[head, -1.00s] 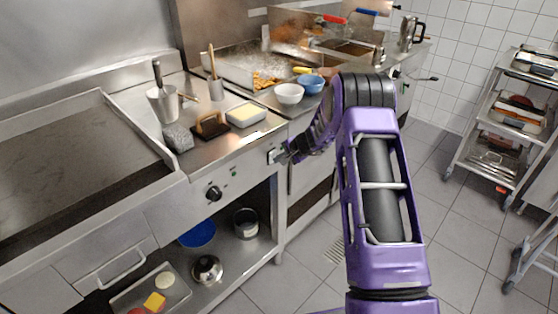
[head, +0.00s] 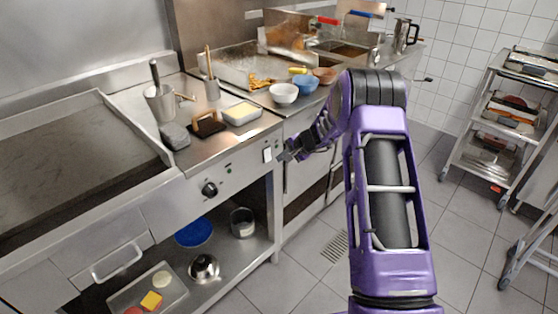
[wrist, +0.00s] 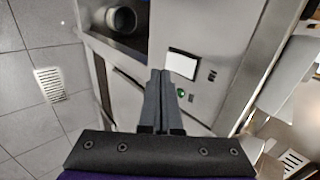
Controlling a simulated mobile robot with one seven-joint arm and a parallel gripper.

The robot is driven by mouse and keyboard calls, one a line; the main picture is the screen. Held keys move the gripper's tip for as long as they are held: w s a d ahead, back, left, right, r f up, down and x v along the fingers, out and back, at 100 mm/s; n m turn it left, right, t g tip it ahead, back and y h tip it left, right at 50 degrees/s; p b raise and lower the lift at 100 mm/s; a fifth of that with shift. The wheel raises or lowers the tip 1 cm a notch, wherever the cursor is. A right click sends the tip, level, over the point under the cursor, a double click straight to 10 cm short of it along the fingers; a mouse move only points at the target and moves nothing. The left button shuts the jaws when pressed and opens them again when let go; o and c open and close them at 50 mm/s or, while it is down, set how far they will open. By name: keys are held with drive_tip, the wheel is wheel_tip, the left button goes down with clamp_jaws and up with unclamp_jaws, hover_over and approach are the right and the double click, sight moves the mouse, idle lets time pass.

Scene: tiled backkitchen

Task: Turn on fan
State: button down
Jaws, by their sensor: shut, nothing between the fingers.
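A white rectangular plate (head: 267,155), which looks like a switch, is on the steel front panel at the counter's right end. It also shows in the wrist view (wrist: 183,64), just right of my fingertips, with a small green button or light (wrist: 181,92) below it. My gripper (head: 283,157) is shut and empty, just right of the plate in the head view. Its fingers (wrist: 159,76) are pressed together in the wrist view. I see a small gap between fingertips and plate in the head view. No fan can be made out.
A black knob (head: 209,189) is left along the same panel. A white bowl (head: 284,93) and a blue bowl (head: 306,84) stand on the counter behind my gripper.

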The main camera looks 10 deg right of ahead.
drive_tip(key=v, duration=1)
drive_tip(key=shift+r, duration=0.1)
